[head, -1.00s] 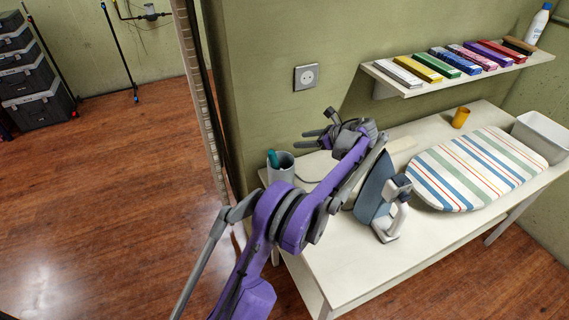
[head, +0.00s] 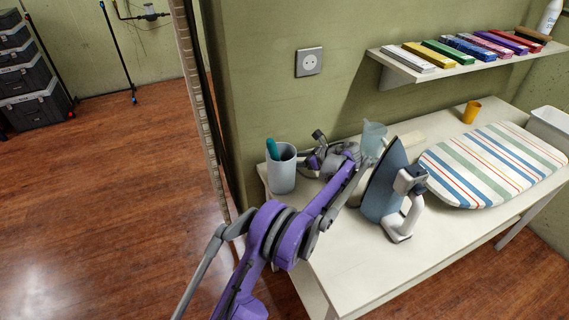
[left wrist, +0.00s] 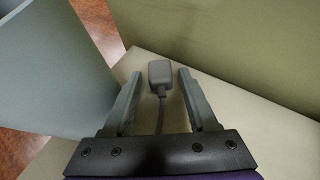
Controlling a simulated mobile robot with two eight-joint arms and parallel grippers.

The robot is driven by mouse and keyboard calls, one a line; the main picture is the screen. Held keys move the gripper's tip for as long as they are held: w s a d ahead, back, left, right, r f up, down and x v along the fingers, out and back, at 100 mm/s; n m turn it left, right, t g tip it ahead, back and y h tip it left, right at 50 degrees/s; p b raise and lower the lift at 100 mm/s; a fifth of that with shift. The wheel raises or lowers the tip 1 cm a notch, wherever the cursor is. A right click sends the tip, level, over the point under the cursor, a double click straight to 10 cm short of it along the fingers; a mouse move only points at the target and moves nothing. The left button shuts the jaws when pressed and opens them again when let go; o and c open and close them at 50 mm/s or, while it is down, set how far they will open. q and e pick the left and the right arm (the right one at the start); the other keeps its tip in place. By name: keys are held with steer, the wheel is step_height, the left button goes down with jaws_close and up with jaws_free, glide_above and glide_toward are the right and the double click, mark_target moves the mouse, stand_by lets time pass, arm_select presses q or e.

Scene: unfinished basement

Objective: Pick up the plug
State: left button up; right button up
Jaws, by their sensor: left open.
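The plug (left wrist: 161,72) is a small grey block with a cord trailing back toward me. In the left wrist view it lies on the white table between the open fingers of my left gripper (left wrist: 160,90), near their tips, with a gap on both sides. In the head view my left gripper (head: 308,170) is low over the table, behind my purple arm, and the plug cannot be made out there. The iron (head: 388,190) stands upright on the table to the right of my arm. My right gripper is in neither view.
A grey cup (head: 283,172) with a teal item stands close left of my gripper; its wall fills the left of the wrist view. A wall socket (head: 309,62) is above. A striped ironing board (head: 492,165) lies right, below a shelf (head: 425,72) of boxes.

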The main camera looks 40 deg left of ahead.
arm_select(q)
steer(key=x, duration=0.4)
steer(key=shift+f, duration=0.1)
jaws_close()
step_height(320, 180, up, 18)
steer(key=shift+r+p, duration=0.1)
steer(key=shift+p, duration=0.7)
stand_by(0.4)
